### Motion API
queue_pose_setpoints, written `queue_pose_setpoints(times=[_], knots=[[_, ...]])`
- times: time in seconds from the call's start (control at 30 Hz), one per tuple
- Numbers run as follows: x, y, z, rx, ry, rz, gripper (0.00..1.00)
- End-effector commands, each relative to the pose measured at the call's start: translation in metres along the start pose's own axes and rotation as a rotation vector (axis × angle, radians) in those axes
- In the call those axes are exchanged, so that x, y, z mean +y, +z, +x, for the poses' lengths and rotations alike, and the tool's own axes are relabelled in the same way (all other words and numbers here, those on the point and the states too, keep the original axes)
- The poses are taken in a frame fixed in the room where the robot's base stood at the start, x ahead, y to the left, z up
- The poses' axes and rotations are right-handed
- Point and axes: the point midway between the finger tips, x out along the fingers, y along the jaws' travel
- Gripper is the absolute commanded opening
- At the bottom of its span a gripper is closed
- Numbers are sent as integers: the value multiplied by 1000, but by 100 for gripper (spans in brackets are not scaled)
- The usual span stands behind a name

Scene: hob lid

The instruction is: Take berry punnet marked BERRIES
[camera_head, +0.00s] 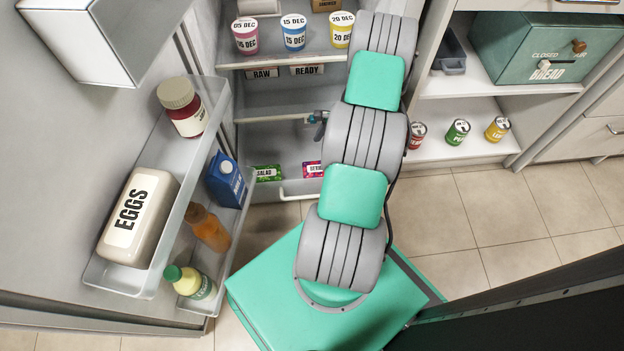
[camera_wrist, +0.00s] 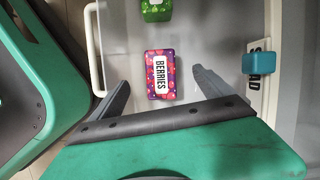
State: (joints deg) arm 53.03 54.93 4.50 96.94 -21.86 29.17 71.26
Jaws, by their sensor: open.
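The berry punnet (camera_wrist: 161,76), purple-red with a white BERRIES label, lies in the fridge's bottom drawer in the wrist view. In the head view the punnet (camera_head: 313,169) shows as a small pink pack, partly hidden by my arm. My gripper (camera_wrist: 161,80) is open, with one finger on each side of the punnet in the picture. Both fingers appear apart from it, and I cannot tell the height between them. In the head view my gripper is mostly hidden behind my arm.
A green salad pack (camera_head: 268,173) lies left of the punnet in the same drawer; it also shows in the wrist view (camera_wrist: 157,10). A white drawer handle (camera_wrist: 94,48) and a teal block (camera_wrist: 257,63) flank the area. The open fridge door with eggs (camera_head: 138,217) stands left.

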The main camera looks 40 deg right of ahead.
Motion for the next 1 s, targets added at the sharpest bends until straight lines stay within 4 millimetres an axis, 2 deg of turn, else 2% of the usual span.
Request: queue_pose_setpoints(times=[0.03,0.1,0.43,0.6,0.7,1.0], knots=[[8,-22,34,-16,-6,71,91],[14,-33,49,-31,-12,133,91],[18,-44,88,-38,-16,178,91],[16,-47,120,-38,-16,175,91],[15,-45,129,-38,-16,173,91],[15,-43,128,-37,-15,171,91]])
